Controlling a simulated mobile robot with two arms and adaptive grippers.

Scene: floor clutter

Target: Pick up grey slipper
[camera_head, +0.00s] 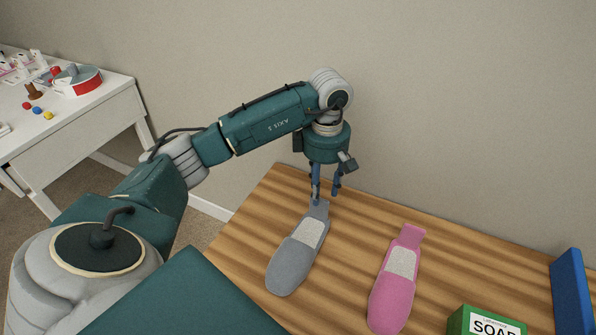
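The grey slipper (291,262) lies on the striped wooden table top, its narrow heel end pointing away toward the wall. My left gripper (325,194) points down at that heel end. Its two blue fingers stand apart with a gap between them. One finger overlaps the heel tip in the picture; I cannot tell whether it touches. The slipper looks flat on the table. My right gripper is not in view.
A pink slipper (391,300) lies to the right of the grey one. A green soap box (460,321) and a blue upright object (571,292) stand farther right. The wall is close behind the wooden table (235,255). A white desk (60,124) with small items stands at left.

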